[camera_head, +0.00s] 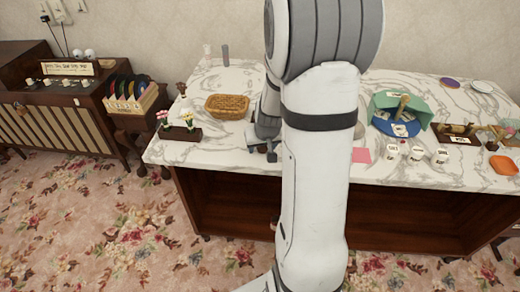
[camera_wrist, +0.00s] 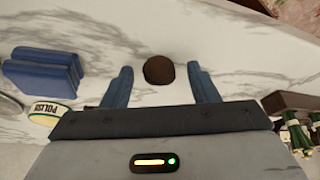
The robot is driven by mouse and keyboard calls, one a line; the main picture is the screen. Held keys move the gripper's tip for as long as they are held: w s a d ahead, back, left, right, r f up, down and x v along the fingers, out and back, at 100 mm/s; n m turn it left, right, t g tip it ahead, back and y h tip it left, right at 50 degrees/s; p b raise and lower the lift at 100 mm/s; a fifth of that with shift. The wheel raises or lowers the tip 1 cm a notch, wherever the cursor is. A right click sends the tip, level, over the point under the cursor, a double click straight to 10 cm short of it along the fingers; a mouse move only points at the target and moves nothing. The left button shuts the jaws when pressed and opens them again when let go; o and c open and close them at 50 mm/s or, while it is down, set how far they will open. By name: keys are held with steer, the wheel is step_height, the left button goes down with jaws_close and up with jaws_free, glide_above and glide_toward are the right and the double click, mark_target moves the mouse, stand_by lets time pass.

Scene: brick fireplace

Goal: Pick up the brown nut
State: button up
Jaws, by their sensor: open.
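The brown nut (camera_wrist: 159,70) is a small, dark, round thing on the white marble top in the wrist view. It lies midway between my two fingertips, a little beyond them in the picture, with a gap on each side. My gripper (camera_wrist: 160,84) is open and empty, its two blue-grey fingers apart. In the head view my gripper (camera_head: 262,150) is low over the front edge of the marble table (camera_head: 225,165), partly behind my arm. I cannot make out the nut in the head view.
In the wrist view, a blue block-like object (camera_wrist: 42,75) and a tin marked POLISH (camera_wrist: 50,112) are at left. A flower planter (camera_wrist: 290,105) is at right.

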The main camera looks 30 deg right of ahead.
steer(key=shift+c, duration=0.4)
steer(key=c, duration=1)
steer(key=shift+o, duration=0.2)
